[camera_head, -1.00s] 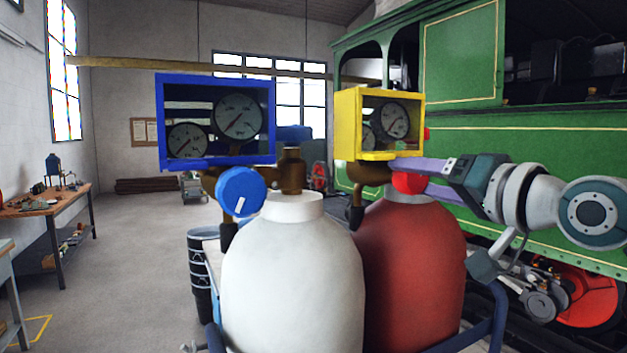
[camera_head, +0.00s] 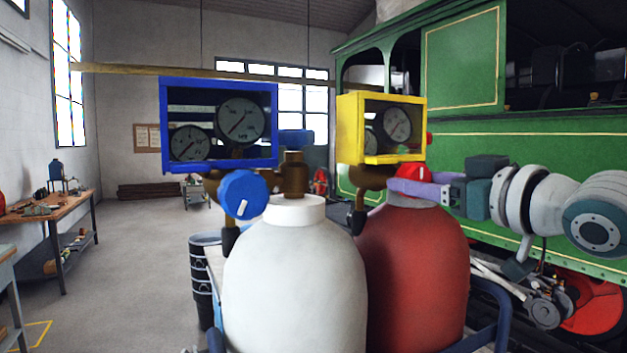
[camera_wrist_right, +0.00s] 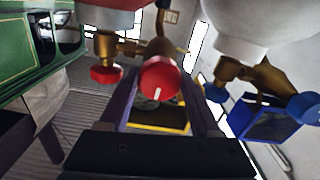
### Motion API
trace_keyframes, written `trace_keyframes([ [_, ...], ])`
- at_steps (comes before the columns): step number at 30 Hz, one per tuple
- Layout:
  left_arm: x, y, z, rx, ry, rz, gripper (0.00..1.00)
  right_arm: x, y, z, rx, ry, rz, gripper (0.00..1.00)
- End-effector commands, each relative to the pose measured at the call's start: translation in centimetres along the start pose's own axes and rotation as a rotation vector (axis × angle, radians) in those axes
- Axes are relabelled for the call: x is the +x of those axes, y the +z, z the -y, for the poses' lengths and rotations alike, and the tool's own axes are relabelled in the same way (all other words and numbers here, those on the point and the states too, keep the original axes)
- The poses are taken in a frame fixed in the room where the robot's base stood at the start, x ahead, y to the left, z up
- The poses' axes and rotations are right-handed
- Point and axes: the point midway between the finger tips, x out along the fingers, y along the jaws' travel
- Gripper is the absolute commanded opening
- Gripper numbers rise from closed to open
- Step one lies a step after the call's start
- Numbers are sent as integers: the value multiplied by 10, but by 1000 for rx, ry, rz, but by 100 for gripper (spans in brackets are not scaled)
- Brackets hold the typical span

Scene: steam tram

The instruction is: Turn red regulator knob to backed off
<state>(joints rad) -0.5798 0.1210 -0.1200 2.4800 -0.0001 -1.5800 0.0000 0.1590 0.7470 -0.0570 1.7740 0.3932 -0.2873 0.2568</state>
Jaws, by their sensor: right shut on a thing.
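The red regulator knob (camera_head: 409,172) sits below the yellow gauge box (camera_head: 346,128), above the red cylinder (camera_head: 415,270). My right gripper (camera_head: 408,187) comes in from the right, its purple fingers at the knob, and partly hides it. In the right wrist view, the red knob (camera_wrist_right: 160,76) lies between the two fingers of the right gripper (camera_wrist_right: 161,80), which is shut on it. A short white mark shows on the knob's face, near its lower edge in that view. My left gripper is not in view.
A white cylinder (camera_head: 295,285) with a blue knob (camera_head: 243,194) and a blue gauge box (camera_head: 270,125) stands left of the red one. A second red knob (camera_wrist_right: 107,74) is close to the fingers. A green tram (camera_head: 520,160) stands behind my right arm.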

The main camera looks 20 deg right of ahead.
Motion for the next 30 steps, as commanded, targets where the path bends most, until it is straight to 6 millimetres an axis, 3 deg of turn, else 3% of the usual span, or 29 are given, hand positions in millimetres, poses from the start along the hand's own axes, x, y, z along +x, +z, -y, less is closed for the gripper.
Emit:
trace_keyframes([
  [20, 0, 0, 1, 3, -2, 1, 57, 0, -1, 0, -60, 0, -2, 9],
  [21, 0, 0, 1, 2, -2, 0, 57, 0, -1, 0, -60, 0, -2, 69],
  [28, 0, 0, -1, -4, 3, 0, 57, 0, 0, 0, -58, 0, -1, 94],
  [30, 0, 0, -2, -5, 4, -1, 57, 0, 0, 0, -57, 0, -1, 94],
])
